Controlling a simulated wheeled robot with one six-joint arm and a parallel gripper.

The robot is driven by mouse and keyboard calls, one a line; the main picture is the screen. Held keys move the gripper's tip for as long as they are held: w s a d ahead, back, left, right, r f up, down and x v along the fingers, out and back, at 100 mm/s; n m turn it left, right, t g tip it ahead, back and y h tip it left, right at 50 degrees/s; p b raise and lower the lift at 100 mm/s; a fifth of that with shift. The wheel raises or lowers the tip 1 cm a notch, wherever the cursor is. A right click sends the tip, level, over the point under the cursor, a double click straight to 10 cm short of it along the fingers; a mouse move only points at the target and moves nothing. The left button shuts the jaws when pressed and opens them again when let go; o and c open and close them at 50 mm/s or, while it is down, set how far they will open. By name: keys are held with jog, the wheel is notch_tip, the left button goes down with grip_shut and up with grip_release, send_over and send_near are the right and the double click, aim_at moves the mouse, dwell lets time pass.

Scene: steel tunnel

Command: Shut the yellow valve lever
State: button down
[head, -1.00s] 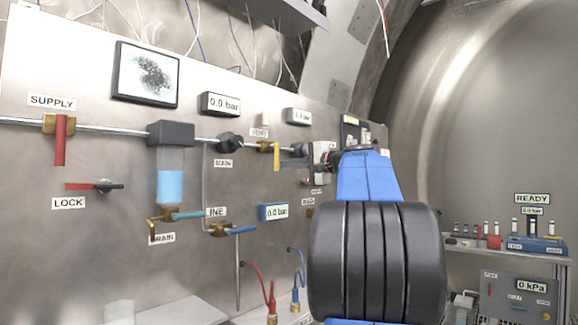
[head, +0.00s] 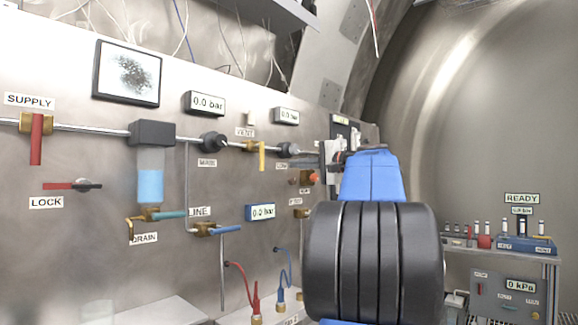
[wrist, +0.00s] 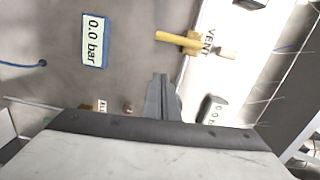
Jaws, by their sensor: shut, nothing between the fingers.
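The yellow valve lever (head: 262,158) hangs straight down from its brass valve body on the horizontal pipe, under the VENT label (head: 245,132). In the wrist view the yellow lever (wrist: 176,39) lies beyond my fingertips, pointing left from the brass body, across the pipe. My gripper (wrist: 160,80) is shut and empty, apart from the lever, with clear panel between them. In the head view my gripper is to the right of the lever, and my blue and black arm hides part of it.
A red SUPPLY lever (head: 37,138), a red LOCK lever (head: 70,186), a teal DRAIN lever (head: 170,215) and a blue LINE lever (head: 226,229) are on the same panel. A 0.0 bar display (wrist: 95,40) is left of my fingers in the wrist view. A bench (head: 500,250) stands at right.

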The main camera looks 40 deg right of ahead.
jog(key=shift+s+d, duration=0.15)
jog(key=shift+s, duration=0.8)
jog(key=shift+s+d, duration=0.1)
jog(key=shift+s, duration=0.85)
jog(key=a+f+n+g+y, duration=0.1)
jog(key=a+f+n+g, duration=0.55)
jog(key=a+f, duration=2.1)
jog(key=s+a+f+n+g+h, duration=0.1)
jog(key=s+a+f+n+g, duration=0.2)
jog(key=s+a+f, duration=0.3)
jog(key=s+a+f+n+g+h, duration=0.2)
jog(key=s+a+f+n, duration=0.4)
jog(key=s+f, duration=0.9)
notch_tip(320, 180, down, 5)
jog(key=shift+s+a+f+g+h, duration=0.15)
jog(key=shift+s+g+h, duration=0.15)
jog(key=shift+g, duration=0.45)
jog(key=c, duration=2.4)
grip_release()
jog(key=shift+c, duration=0.2)
